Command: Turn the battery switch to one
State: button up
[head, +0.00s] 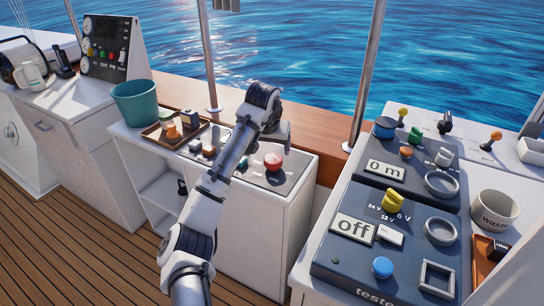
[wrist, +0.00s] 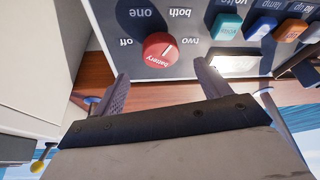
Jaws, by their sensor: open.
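The battery switch is a round red knob (wrist: 158,50) on a dark panel, seen upside down in the wrist view. The labels off, one, both and two are printed around it. A short white mark shows on the knob; I cannot tell for sure which label it points at. A red knob (head: 272,161) on the low white cabinet in the head view looks like the same switch. My gripper (wrist: 161,72) is open and empty, its fingers on either side of the knob's near edge, apart from it. In the head view my arm hides most of the gripper.
Teal, blue and orange rocker switches (wrist: 262,27) sit beside the knob on the panel. A tray (head: 152,141) with small items and a green bucket (head: 136,103) stand left. The right-hand console (head: 400,265) carries other controls, and a metal post (head: 368,75) rises behind.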

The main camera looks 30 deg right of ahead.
aim_at(274, 158)
jog(key=x, duration=0.7)
jog(key=c, duration=1)
jog(key=shift+p, duration=0.3)
jog(key=shift+r+n, duration=0.15)
jog(key=shift+n, duration=0.15)
jog(key=n+y+p, duration=0.1)
jog(key=n+p, duration=0.1)
jog(key=p, duration=0.1)
jog(key=shift+s+r+t+p, duration=0.1)
jog(key=shift+t+p, duration=0.2)
jog(key=n+p, duration=0.1)
jog(key=n, duration=0.1)
jog(key=n+y+p, duration=0.1)
jog(key=n+p, duration=0.1)
jog(key=shift+d+t, duration=0.2)
jog(key=shift+t, duration=0.1)
jog(key=n+y+p, duration=0.1)
jog(key=n, duration=0.1)
jog(key=n+y+p, duration=0.1)
jog(key=n, duration=0.2)
jog(key=shift+f, duration=0.2)
jog(key=shift+n, duration=0.3)
